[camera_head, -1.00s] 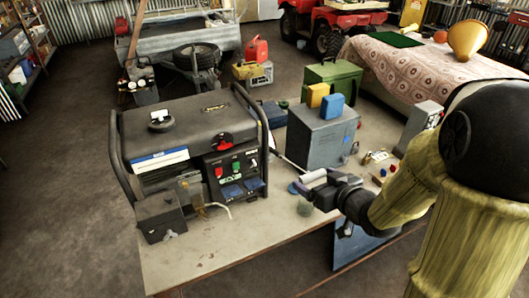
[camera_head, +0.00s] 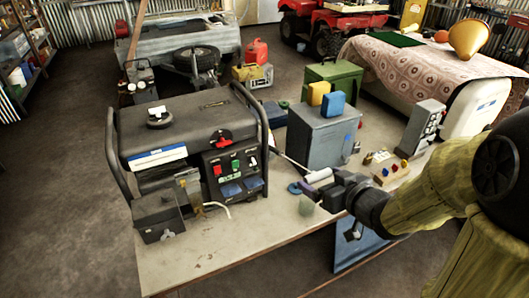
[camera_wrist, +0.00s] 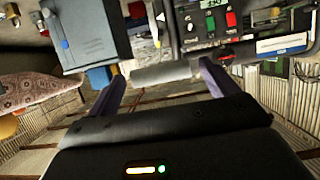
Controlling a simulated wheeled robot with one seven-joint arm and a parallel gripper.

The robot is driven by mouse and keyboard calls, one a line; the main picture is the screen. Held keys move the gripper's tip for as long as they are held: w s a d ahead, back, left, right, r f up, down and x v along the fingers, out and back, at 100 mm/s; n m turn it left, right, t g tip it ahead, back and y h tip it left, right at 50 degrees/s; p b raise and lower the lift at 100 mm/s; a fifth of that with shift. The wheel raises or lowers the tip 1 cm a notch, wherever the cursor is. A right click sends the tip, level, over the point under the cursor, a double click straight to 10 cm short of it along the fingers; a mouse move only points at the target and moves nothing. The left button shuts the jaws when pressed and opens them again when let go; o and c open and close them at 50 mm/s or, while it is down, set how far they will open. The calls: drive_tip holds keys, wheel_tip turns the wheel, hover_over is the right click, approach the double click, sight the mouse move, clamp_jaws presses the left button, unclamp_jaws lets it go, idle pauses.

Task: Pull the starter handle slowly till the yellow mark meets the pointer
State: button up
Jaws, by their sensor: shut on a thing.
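The generator (camera_head: 190,140) stands on the left of the workbench, its control panel facing the front right. A thin pale cord (camera_head: 289,160) runs from its right side to the starter handle (camera_head: 318,174), a short light-grey bar. My gripper (camera_head: 320,183) is shut on the handle, out to the right of the generator and above the bench top. In the wrist view the handle (camera_wrist: 165,73) lies across between my two purple fingers. I cannot make out the yellow mark or the pointer in either view.
A grey cabinet (camera_head: 322,135) stands close behind my gripper, with a yellow and a blue can on top. The bench front (camera_head: 225,235) is clear.

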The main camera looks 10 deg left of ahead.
drive_tip(key=shift+s+d+r+b, duration=0.3)
drive_tip(key=shift+s+d+b, duration=0.1)
drive_tip(key=shift+b, duration=0.35)
drive_tip(key=shift+a, duration=0.1)
drive_tip(key=shift+b+x, duration=1.65)
drive_tip(key=shift+x, duration=2.9)
drive_tip(key=b+x, duration=0.2)
drive_tip(key=x, duration=0.6)
drive_tip(key=shift+w+a, duration=0.3)
drive_tip(key=shift+w, duration=0.05)
drive_tip(key=o, duration=0.8)
drive_tip(key=shift+r, duration=0.1)
drive_tip(key=shift+s, duration=0.1)
drive_tip(key=p, duration=0.3)
approach(311, 173)
drive_tip(key=x, duration=0.4)
drive_tip(key=shift+w+d+f, duration=0.2)
drive_tip(key=shift+w, duration=0.3)
